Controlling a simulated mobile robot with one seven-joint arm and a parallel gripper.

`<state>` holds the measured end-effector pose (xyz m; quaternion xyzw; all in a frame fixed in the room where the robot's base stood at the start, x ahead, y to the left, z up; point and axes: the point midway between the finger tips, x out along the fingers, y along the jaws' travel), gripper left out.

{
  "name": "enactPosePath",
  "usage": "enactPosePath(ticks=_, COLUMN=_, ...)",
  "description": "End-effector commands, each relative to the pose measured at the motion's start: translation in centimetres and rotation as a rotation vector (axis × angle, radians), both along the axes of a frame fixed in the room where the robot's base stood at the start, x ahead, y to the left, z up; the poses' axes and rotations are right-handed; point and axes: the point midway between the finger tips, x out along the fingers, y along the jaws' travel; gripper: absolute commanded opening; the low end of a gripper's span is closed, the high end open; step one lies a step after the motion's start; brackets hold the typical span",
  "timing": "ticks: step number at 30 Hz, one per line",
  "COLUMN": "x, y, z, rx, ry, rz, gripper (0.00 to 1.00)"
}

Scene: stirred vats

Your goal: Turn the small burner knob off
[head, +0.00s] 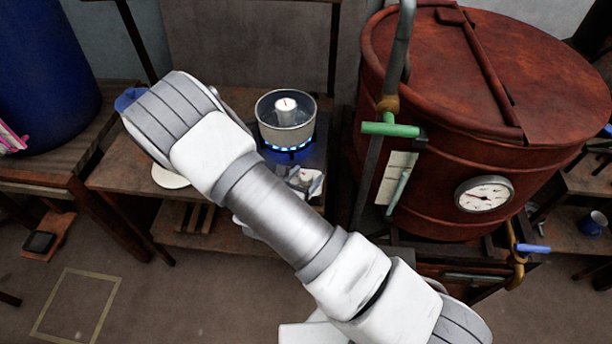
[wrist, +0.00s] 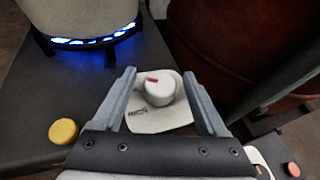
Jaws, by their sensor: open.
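The small burner knob (wrist: 160,90) is white and round with a red mark on its top, in the wrist view. It sits on a pale plate (wrist: 146,121) with dark lettering on the dark stand. My gripper (wrist: 159,74) is open, with one finger on each side of the knob in the picture; I cannot tell whether either touches it. The burner (head: 290,147) burns with a blue flame under a metal pot (head: 287,132); the flame also shows in the wrist view (wrist: 95,41). In the head view my arm partly covers the knob area.
A big rust-red vat (head: 440,150) with a gauge (head: 484,195) and a green-handled valve (head: 390,129) stands close to the right. A yellow button-like disc (wrist: 63,131) lies left of my gripper in the wrist view. A blue barrel (head: 45,80) stands at far left.

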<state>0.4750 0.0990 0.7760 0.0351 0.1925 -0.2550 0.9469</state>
Motion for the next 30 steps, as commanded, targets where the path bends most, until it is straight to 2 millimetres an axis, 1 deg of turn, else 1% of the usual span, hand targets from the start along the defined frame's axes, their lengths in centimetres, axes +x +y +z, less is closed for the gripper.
enactPosePath(ticks=5, x=0.01, y=0.00, z=0.00, rx=0.000, ry=0.000, rz=0.000, gripper=0.75)
enactPosePath(ticks=6, x=0.00, y=-0.01, z=0.00, rx=0.000, ry=0.000, rz=0.000, gripper=0.72)
enactPosePath(ticks=8, x=-0.01, y=0.00, z=0.00, rx=0.000, ry=0.000, rz=0.000, gripper=0.61)
enactPosePath(ticks=9, x=-0.01, y=0.00, z=0.00, rx=0.000, ry=0.000, rz=0.000, gripper=0.54)
enactPosePath(ticks=11, x=-0.02, y=0.01, z=0.01, rx=0.000, ry=0.000, rz=0.000, gripper=0.43)
enactPosePath(ticks=12, x=-0.02, y=0.01, z=0.01, rx=0.000, ry=0.000, rz=0.000, gripper=0.36)
enactPosePath(ticks=14, x=-0.02, y=0.01, z=0.01, rx=0.000, ry=0.000, rz=0.000, gripper=0.25)
enactPosePath(ticks=18, x=-0.03, y=0.01, z=0.01, rx=-0.001, ry=0.000, rz=0.000, gripper=0.00)
enactPosePath(ticks=25, x=-0.01, y=0.03, z=0.01, rx=-0.001, ry=0.000, rz=-0.007, gripper=0.00)
enactPosePath(ticks=30, x=0.01, y=0.05, z=0.00, rx=0.000, ry=0.000, rz=-0.052, gripper=0.00)
